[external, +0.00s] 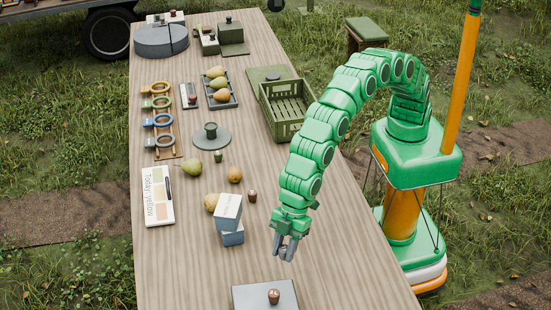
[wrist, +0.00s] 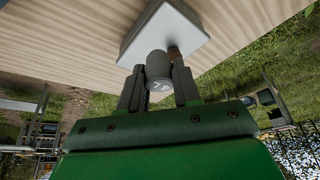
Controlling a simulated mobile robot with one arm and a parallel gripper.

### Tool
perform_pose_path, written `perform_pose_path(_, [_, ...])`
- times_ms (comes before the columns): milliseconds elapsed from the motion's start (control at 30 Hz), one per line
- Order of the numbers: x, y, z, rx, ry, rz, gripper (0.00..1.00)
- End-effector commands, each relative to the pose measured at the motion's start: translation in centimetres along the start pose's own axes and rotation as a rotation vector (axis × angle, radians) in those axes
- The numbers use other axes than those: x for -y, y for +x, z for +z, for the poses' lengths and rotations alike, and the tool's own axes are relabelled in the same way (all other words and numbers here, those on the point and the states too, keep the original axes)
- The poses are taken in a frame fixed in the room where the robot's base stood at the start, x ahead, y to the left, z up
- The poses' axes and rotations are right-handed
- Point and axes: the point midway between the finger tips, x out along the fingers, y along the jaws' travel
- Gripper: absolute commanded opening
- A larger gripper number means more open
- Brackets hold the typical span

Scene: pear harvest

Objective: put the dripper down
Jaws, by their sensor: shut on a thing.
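My gripper (external: 285,248) hangs above the near end of the table, pointing down. In the wrist view its two dark fingers (wrist: 158,92) are closed on a grey, rounded piece, which I take to be the dripper (wrist: 158,66). The dripper is hard to make out between the fingers in the external view. A pale grey plate (external: 248,296) lies on the table just nearer the camera than the gripper; it also shows beyond the dripper in the wrist view (wrist: 150,28). A small brown item with a pale mark on top (external: 274,296) stands on that plate.
A green crate (external: 270,134) stands at the table's right edge. The table right of the boxes is bare.

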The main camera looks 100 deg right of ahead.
Motion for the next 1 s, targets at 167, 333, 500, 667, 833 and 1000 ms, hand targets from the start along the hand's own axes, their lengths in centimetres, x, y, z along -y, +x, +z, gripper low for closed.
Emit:
perform_pose_path(167, [-0.1, 2.2, -0.6, 0.000, -0.001, 0.001, 0.04])
perform_pose_path(333, [-0.2, 3.9, -1.2, -0.001, 0.000, 0.000, 0.04])
perform_pose_path(500, [-0.3, 5.2, -1.6, -0.002, -0.001, 0.001, 0.04])
perform_pose_path(667, [-0.3, 5.6, -1.8, -0.002, -0.001, 0.001, 0.04])
perform_pose_path(833, [-0.3, 6.1, -1.9, -0.002, -0.001, 0.001, 0.04])
perform_pose_path(1000, [-0.3, 7.7, -1.6, 0.001, 0.000, 0.000, 0.04])
